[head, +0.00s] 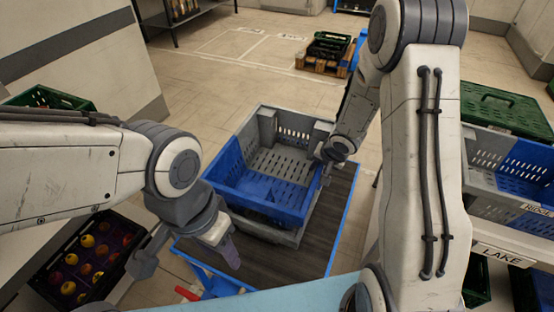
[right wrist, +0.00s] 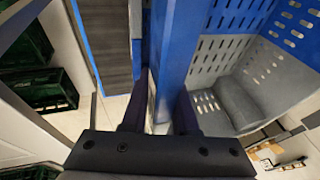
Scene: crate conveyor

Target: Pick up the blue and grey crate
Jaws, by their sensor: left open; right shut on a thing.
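The blue and grey crate (head: 262,185) is in the middle of the head view, above the dark conveyor belt (head: 335,215). Its inside looks empty. A grey edge shows below its near blue wall; I cannot tell if that is a second crate. My right gripper (head: 328,165) is shut on the crate's right wall. In the right wrist view the blue wall of the crate (right wrist: 180,50) runs between the right gripper's fingers (right wrist: 160,115). My left gripper (head: 187,255) is open and empty, left of and nearer than the crate's near left corner, apart from it.
A dark crate of round fruit (head: 75,262) stands at the lower left. Stacked crates (head: 505,160) stand close on the right. A pallet with a dark crate (head: 328,50) is at the back.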

